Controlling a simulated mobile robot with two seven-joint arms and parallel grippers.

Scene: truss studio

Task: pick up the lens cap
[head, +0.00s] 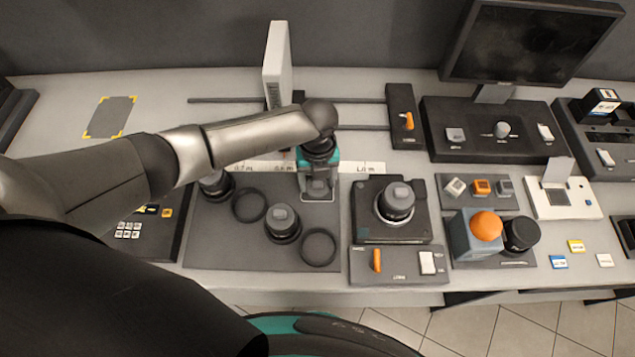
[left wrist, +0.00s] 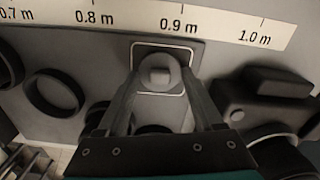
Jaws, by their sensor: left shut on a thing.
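The lens cap (head: 318,187) is a small grey disc with a raised square knob. It is at a white-outlined square near the back right corner of the dark grey mat. In the left wrist view the lens cap (left wrist: 160,76) shows its knob between my fingers. My left gripper (head: 319,180), teal at its body, points down over the mat and is shut on the cap. In the left wrist view the fingertips of the left gripper (left wrist: 161,70) are on either side of it. I cannot tell whether the cap touches the mat. My right gripper is not in view.
Black lenses (head: 283,222) and dark rings (head: 318,247) stand on the mat (head: 215,250) close by. A lens on a dark block (head: 398,205) is just to the right. A white upright panel (head: 278,65) and a measuring strip (head: 355,167) are behind.

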